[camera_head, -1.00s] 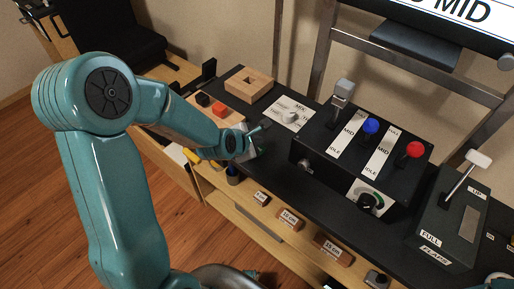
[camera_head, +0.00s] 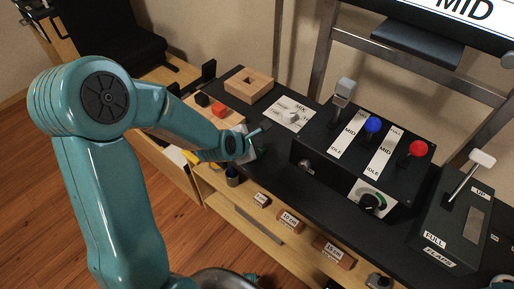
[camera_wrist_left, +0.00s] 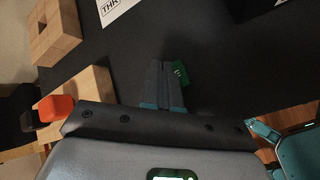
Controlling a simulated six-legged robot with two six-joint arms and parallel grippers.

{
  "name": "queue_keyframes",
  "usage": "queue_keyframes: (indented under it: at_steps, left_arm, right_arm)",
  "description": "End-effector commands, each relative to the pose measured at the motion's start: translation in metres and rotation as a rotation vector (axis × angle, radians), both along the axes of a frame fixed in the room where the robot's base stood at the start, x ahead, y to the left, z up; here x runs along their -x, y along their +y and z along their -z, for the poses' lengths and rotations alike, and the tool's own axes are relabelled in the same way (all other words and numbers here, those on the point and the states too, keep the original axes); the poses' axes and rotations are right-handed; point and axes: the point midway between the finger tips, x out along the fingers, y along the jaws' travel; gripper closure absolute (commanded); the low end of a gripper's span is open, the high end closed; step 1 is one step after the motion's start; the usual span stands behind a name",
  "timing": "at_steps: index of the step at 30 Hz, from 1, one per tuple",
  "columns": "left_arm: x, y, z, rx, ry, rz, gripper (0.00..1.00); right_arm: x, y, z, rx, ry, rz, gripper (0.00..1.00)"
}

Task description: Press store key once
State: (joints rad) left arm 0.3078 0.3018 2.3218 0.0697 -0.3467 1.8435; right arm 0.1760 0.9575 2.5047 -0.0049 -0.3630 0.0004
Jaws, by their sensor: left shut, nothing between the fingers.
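My left gripper (camera_head: 262,132) is shut and empty, low over the black console left of the lever box. In the left wrist view its closed fingers (camera_wrist_left: 164,84) point away over the dark surface. A small green piece with a pale mark (camera_wrist_left: 181,73) shows right beside the fingertips and is partly covered by them. I cannot tell whether they touch it, or whether it is the store key; no key lettering is readable. A red-orange button (camera_head: 219,109) and a black button (camera_head: 202,99) sit on a wooden block left of the gripper. My right gripper is not seen.
A lever box (camera_head: 362,150) with grey, blue and red handles stands right of the gripper. A flaps lever unit (camera_head: 452,222) is farther right. A white dial plate (camera_head: 291,114) and a wooden block with a square hole (camera_head: 249,84) lie behind.

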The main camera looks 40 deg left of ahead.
Motion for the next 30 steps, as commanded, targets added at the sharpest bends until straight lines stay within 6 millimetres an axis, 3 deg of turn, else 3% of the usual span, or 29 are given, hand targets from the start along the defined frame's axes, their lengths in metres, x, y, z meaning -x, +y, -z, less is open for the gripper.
queue_keyframes:
  at_steps: [30]
  left_arm:
    - [0.0002,-0.0001,0.0026,0.001,0.001,0.001,1.0]
  right_arm:
    - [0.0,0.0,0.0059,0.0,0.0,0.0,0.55]
